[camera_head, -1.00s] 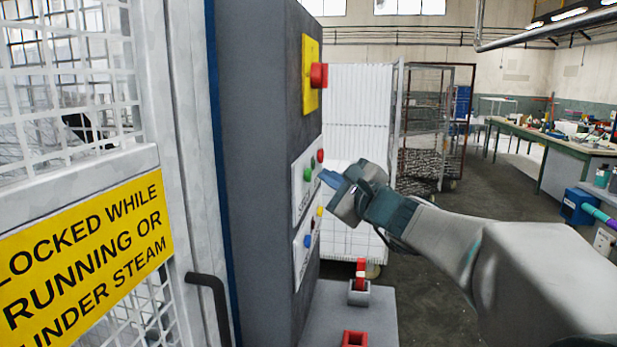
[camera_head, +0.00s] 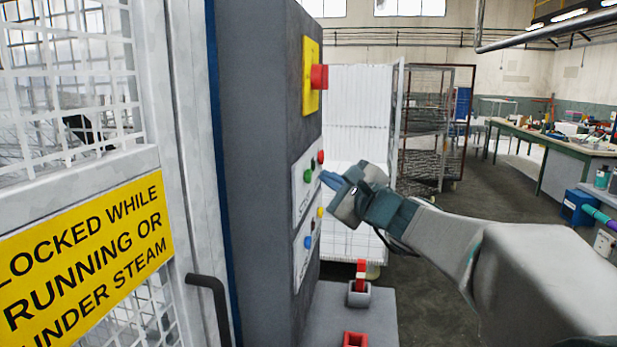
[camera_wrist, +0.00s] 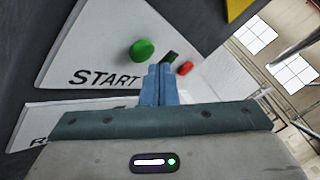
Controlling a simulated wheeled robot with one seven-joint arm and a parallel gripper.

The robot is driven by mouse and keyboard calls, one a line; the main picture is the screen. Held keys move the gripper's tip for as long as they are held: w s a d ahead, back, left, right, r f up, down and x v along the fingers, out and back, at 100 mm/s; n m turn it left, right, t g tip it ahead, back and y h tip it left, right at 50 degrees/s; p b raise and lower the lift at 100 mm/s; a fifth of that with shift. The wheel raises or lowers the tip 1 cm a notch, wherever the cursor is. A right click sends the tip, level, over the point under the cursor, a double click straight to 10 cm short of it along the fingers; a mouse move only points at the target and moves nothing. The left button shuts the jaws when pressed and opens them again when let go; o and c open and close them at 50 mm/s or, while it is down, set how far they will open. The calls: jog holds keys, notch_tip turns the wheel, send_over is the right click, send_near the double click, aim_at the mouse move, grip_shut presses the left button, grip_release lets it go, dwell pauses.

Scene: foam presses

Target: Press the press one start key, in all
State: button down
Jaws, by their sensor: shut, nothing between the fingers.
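The green start key (camera_head: 308,175) is a round button on a white plate on the side of the grey control column (camera_head: 262,150). In the wrist view the green key (camera_wrist: 142,50) stands above the word START. My gripper (camera_head: 326,178) is shut and empty, its blue fingertips close to the panel, just right of the green key. In the wrist view the shut fingers (camera_wrist: 158,72) point at the plate slightly right of and below the key. A gap or contact with the panel cannot be told.
A red button (camera_head: 320,156) sits above the green key, and a yellow plate (camera_head: 308,65) with a large red knob is higher up. A lower plate carries blue (camera_head: 308,241) and yellow (camera_head: 320,212) buttons. A mesh door (camera_head: 70,90) stands left. A grey ledge (camera_head: 325,310) holds red items.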

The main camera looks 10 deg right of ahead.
jog(key=shift+a, duration=0.1)
dwell(0.7)
jog(key=shift+w+a+b, duration=0.15)
jog(key=shift+a+b, duration=0.15)
jog(key=shift+b, duration=0.2)
jog(key=shift+w+a+b, duration=0.15)
jog(key=shift+a+b, duration=0.25)
dwell(0.7)
jog(key=shift+s+d, duration=0.3)
jog(key=shift+d, duration=0.55)
jog(key=d, duration=0.1)
jog(key=s+d, duration=0.1)
jog(key=d, duration=0.2)
jog(key=shift+s+d, duration=0.25)
jog(key=shift+d, duration=0.05)
dwell(0.5)
